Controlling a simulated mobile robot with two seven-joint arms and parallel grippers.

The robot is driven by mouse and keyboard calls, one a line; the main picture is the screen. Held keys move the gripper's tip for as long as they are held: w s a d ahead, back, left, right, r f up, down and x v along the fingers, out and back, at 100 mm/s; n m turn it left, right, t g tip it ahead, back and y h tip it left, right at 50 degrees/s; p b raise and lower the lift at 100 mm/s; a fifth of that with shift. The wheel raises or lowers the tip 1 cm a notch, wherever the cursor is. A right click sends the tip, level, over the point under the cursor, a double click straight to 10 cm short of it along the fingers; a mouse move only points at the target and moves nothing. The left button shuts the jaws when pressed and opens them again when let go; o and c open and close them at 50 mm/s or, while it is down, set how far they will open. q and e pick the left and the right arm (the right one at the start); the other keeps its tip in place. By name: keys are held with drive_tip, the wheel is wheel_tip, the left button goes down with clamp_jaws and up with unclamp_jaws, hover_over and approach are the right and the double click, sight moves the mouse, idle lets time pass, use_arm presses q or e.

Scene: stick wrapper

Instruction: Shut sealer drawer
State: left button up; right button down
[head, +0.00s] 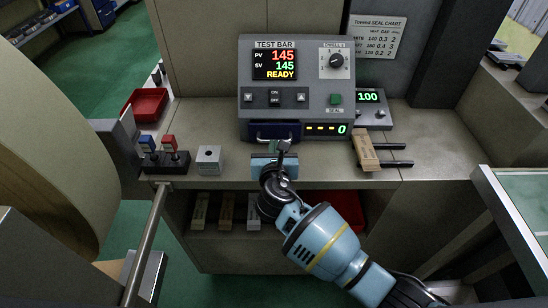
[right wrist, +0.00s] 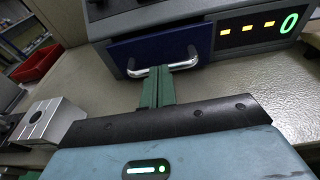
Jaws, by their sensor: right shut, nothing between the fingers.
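The grey test bar sealer (head: 295,75) stands on the bench. Its dark blue drawer front (head: 262,131) is at the lower left, beside the display reading 0. The drawer front also shows in the right wrist view (right wrist: 150,45), with a silver bar handle (right wrist: 134,69) across it. It looks near the sealer's face; I cannot tell whether a small gap is left. My right gripper (head: 283,147) is in front of the drawer. Its green fingers (right wrist: 160,85) are shut and empty, with the tips at the handle; contact is unclear. My left gripper is not in view.
A grey block with a hole (head: 208,159) and a stand with red and blue tools (head: 165,158) are left of my gripper. A red tray (head: 146,105) is farther back. A tan packet (head: 364,150) lies on forks at the right. A shelf below holds several packets.

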drive_tip(key=shift+w, duration=0.4)
drive_tip(key=shift+r, duration=0.2)
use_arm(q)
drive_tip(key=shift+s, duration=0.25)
use_arm(e)
drive_tip(key=shift+d+r, duration=0.1)
drive_tip(key=shift+s+r, duration=0.1)
drive_tip(key=shift+s, duration=0.2)
drive_tip(key=p+v, duration=0.1)
drive_tip(key=v, duration=0.5)
drive_tip(key=shift+s, duration=0.25)
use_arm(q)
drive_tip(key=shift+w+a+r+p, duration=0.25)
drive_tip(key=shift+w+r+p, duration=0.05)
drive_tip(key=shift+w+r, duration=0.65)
use_arm(e)
drive_tip(key=shift+s, duration=0.5)
drive_tip(key=shift+f, duration=0.2)
